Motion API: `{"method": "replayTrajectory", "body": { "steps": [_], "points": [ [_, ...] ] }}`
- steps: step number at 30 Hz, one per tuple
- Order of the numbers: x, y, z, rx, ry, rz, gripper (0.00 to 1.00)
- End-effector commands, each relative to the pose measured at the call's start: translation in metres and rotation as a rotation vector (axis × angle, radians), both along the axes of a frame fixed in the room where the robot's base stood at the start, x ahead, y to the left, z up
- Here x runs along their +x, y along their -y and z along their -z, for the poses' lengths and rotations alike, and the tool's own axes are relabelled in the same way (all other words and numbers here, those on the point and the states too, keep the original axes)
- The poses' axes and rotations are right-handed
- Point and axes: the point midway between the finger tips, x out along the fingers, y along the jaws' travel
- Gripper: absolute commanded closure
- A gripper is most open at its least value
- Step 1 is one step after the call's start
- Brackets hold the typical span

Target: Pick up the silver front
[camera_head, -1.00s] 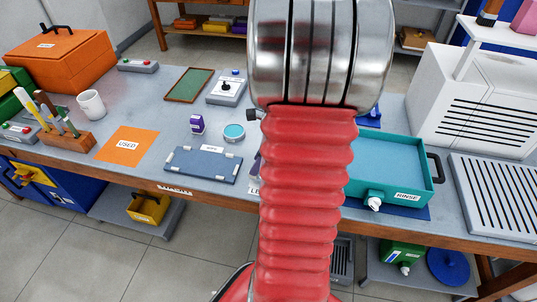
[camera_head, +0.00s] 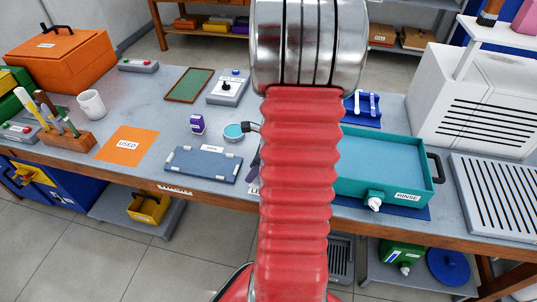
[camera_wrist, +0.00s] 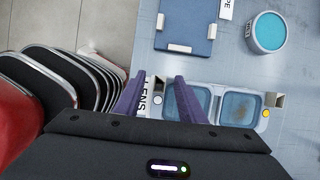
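I cannot tell the fingers' height over the bench. In the head view my red arm hides the front and most of the gripper.
A blue pad (camera_head: 203,165) and a round cyan pot (camera_head: 234,132) lie near the gripper. A teal RINSE tray (camera_head: 385,165) stands right of the arm. A blue rack (camera_head: 362,118) stands behind it. An orange USED mat (camera_head: 127,146) lies at left.

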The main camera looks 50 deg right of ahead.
Motion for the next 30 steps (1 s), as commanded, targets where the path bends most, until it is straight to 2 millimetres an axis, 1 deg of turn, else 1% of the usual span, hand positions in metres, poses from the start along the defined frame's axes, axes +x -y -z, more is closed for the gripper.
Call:
{"method": "replayTrajectory", "body": {
  "steps": [10, 25, 30],
  "points": [
    [-0.0001, 0.0002, -0.0004, 0.0, 0.0, 0.0, 0.64],
    [-0.0001, 0.0004, -0.0004, 0.0, 0.0, 0.001, 0.99],
    [-0.0001, 0.0004, -0.0004, 0.0, 0.0, 0.001, 1.0]
  ]
}}
